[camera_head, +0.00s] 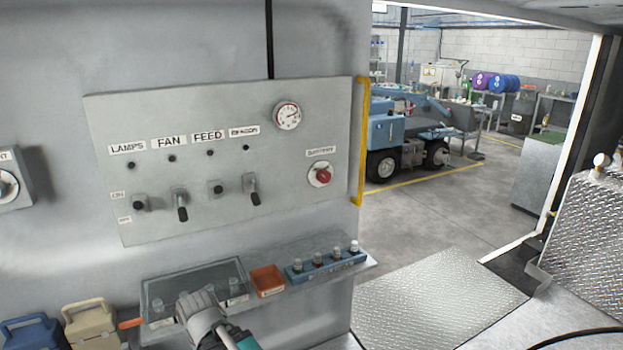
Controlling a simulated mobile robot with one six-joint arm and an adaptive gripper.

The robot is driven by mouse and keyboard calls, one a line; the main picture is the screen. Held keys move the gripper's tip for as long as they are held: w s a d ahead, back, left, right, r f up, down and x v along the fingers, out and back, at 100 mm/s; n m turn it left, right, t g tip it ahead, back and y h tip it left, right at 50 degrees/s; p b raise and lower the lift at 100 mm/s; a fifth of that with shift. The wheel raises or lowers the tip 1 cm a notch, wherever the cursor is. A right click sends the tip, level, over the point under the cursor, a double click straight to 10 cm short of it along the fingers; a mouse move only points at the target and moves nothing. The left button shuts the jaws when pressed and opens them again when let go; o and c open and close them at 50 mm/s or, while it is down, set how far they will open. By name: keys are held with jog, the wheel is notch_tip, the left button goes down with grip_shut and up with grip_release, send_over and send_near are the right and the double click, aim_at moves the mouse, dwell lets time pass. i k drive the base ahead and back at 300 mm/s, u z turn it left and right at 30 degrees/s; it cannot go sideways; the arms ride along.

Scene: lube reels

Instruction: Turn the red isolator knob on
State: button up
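The red isolator knob (323,176) sits on a round pale plate at the lower right of the grey wall panel (300,220). A small label above it appears to read "BATTERY". The knob is uncovered, but it is too small to tell which position it is turned to. A grey rounded part with a teal piece, which looks like my arm, shows at the bottom of the view, below the panel and left of the knob. I cannot make out my gripper's fingers.
Switches labelled LAMPS, FAN and FEED and a gauge (287,115) share the panel. A yellow rail (361,140) stands right of the knob. Below, a shelf holds a clear-lidded box (225,272), an orange tray (268,281) and a blue rack (327,263). Open doorway at right.

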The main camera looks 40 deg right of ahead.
aim_at(323, 177)
jog(key=u, duration=0.15)
jog(key=k, duration=1)
jog(key=z, duration=0.75)
jog(key=i, duration=1)
jog(key=u, duration=0.05)
